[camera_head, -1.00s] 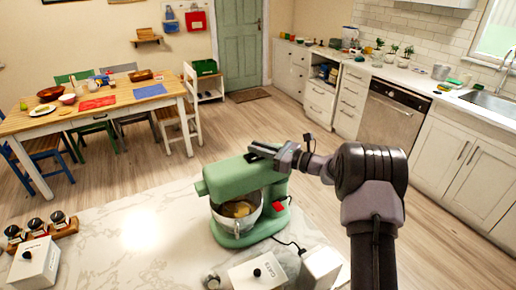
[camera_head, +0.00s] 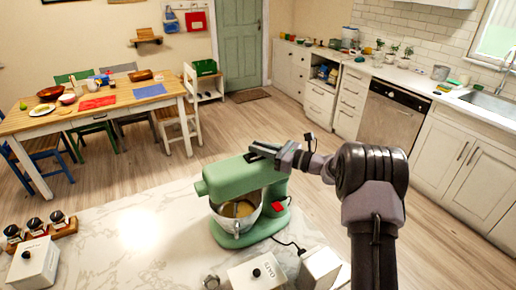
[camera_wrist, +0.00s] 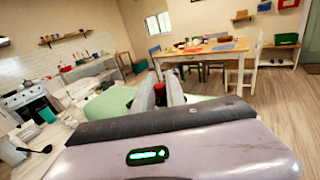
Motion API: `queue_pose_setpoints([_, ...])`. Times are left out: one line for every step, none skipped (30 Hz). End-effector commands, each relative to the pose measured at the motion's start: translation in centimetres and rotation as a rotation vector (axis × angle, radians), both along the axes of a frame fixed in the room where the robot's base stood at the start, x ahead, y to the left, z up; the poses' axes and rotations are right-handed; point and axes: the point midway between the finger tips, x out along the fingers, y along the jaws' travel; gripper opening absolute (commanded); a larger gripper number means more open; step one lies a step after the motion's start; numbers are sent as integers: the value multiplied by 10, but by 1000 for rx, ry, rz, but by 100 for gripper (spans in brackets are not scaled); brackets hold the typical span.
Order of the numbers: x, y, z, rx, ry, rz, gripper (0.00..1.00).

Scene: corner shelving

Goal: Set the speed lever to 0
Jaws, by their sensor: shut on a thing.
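The green stand mixer (camera_head: 225,180) stands on the marble-topped counter, its metal bowl (camera_head: 232,219) under the head with yellowish contents. My gripper (camera_head: 257,150) is at the rear top of the mixer head. In the wrist view my gripper's fingers (camera_wrist: 161,92) are close together over the green mixer head (camera_wrist: 108,103), with a small dark red knob (camera_wrist: 160,95) showing between them. They are shut on that knob, which appears to be the speed lever's end. The lever's shaft and scale are hidden. A red part (camera_head: 278,206) shows low on the mixer's side.
Several jars in a wooden rack (camera_head: 38,228) and a white box (camera_head: 34,262) are at left. The counter's left middle is clear.

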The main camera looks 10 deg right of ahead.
Motion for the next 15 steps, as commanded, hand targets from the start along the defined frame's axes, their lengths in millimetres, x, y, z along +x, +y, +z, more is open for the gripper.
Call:
queue_pose_setpoints([1, -4, -1, -1, -1, -2, 0])
queue_pose_setpoints([2, -5, 0, -1, -1, -2, 0])
queue_pose_setpoints([2, -6, 0, -1, -2, -2, 0])
queue_pose_setpoints([2, -6, 0, -1, -2, -2, 0])
queue_pose_setpoints([2, -6, 0, -1, -2, -2, 0])
queue_pose_setpoints([2, -6, 0, -1, -2, -2, 0])
queue_pose_setpoints([2, -6, 0, -2, -1, -2, 0])
queue_pose_setpoints([2, -6, 0, -1, 0, -2, 0])
queue_pose_setpoints([2, -6, 0, -1, 0, -2, 0])
queue_pose_setpoints([2, -6, 0, -1, 0, -2, 19])
queue_pose_setpoints([2, -6, -1, -1, 0, -2, 25])
queue_pose_setpoints([2, -6, 0, -1, 0, -2, 33])
queue_pose_setpoints([2, -6, 0, -1, -1, -2, 37])
queue_pose_setpoints([2, -6, 0, -1, -1, -2, 37])
queue_pose_setpoints([2, -6, 0, -1, -1, -2, 37])
